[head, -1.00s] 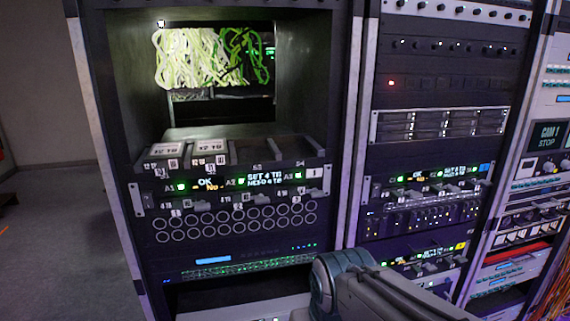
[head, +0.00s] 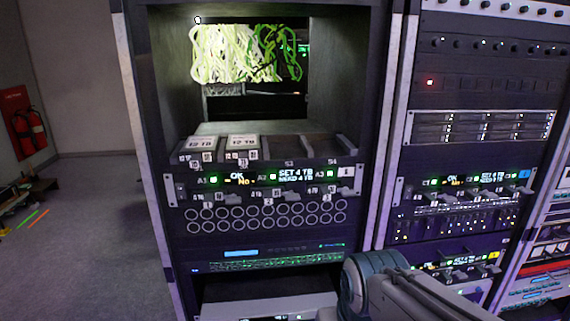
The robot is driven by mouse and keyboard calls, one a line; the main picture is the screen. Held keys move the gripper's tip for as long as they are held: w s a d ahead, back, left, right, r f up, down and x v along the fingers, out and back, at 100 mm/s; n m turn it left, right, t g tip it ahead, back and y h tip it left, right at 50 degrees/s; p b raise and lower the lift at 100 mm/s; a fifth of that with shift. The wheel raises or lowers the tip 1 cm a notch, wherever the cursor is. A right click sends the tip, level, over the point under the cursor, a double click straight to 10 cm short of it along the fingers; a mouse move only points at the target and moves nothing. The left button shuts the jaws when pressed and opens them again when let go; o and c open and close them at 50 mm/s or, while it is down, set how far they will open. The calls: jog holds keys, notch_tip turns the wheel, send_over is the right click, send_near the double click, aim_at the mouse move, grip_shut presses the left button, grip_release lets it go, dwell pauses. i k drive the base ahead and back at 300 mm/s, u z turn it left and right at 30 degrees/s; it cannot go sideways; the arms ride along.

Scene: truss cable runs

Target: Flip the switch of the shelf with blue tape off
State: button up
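A shelf (head: 396,190) in the right rack carries a small blue patch, which looks like the blue tape (head: 524,174), at its right end. Its front has a lit display reading roughly "OK / No" and "SET 4 TB", small green lights, and several grey levers (head: 472,196) along its lower edge. I cannot tell which one is the switch or how it is set. My arm shows at the bottom centre, in front of the racks. My gripper is out of view.
A similar shelf (head: 172,190) with a white tag sits in the left rack, below two bays labelled 12 TB. Another with a yellow tag (head: 494,254) is below the blue-tagged one. Open floor (head: 90,250) lies left of the racks; fire extinguishers (head: 30,130) hang on the far wall.

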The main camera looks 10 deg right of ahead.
aim_at(408, 190)
jog(key=z, duration=0.5)
jog(key=k, duration=0.6)
jog(key=z, duration=0.9)
jog(key=k, duration=0.75)
jog(key=z, duration=0.95)
jog(key=i, duration=1.35)
jog(key=u, duration=0.45)
jog(key=i, duration=0.95)
jog(key=u, duration=1.45)
jog(key=i, duration=0.5)
jog(key=u, duration=0.4)
jog(key=k, duration=0.6)
jog(key=u, duration=0.05)
